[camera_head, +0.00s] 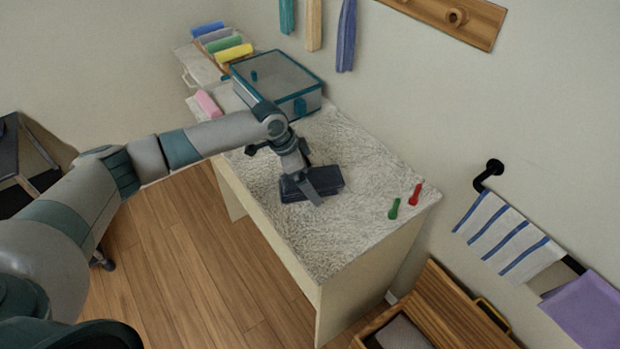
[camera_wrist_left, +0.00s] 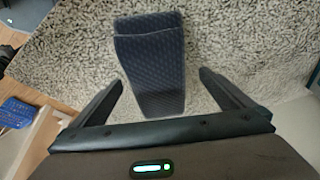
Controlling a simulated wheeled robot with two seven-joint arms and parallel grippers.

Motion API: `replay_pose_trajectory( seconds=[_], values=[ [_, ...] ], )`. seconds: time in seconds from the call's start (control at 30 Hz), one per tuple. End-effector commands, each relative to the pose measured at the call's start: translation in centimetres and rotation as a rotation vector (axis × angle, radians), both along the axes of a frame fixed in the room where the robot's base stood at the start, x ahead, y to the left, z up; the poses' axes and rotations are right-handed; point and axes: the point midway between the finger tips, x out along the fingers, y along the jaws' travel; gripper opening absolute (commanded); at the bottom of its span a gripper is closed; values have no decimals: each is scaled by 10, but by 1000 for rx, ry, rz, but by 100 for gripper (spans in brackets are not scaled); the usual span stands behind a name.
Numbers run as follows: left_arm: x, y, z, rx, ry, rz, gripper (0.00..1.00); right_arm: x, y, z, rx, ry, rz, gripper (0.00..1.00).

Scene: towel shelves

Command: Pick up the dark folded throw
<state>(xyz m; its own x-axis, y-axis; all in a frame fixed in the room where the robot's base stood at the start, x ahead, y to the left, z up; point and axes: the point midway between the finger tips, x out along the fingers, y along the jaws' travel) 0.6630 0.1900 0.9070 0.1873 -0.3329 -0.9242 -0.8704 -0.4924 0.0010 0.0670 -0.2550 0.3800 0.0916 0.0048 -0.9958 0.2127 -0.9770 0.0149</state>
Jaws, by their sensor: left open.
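The dark folded throw (camera_head: 327,180) is a small navy bundle lying flat on the speckled table top (camera_head: 345,230). My left gripper (camera_head: 312,190) is over it, pointing down. In the left wrist view the throw (camera_wrist_left: 150,62) shows a quilted pattern and lies between the two spread fingers of the left gripper (camera_wrist_left: 165,98). Its near end reaches toward the gripper's palm. The fingers are open, with gaps on both sides of the throw. I cannot tell how far the fingertips are above the table. My right gripper is not in view.
A teal-edged glass box (camera_head: 278,82) stands at the table's back, beside a pink roll (camera_head: 207,103). Green (camera_head: 394,208) and red (camera_head: 415,194) pegs stand near the right corner. An open wooden chest (camera_head: 440,310) is on the floor.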

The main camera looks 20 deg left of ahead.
Motion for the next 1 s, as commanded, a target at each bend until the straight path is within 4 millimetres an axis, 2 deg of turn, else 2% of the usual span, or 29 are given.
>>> replay_pose_trajectory(
  seconds=[0.13, 0.57, 0.7, 0.8, 1.0],
  values=[
    [1, -2, -6, 0, -1, 0, 100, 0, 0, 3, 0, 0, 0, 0],
    [1, -2, -6, 0, -1, 0, 100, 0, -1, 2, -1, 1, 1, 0],
    [1, -2, -6, 0, -1, 0, 67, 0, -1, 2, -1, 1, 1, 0],
    [1, -2, -6, 0, -1, 0, 47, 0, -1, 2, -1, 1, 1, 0],
    [2, -2, -5, -1, -3, 1, 47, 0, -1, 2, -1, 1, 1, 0]
  ],
)
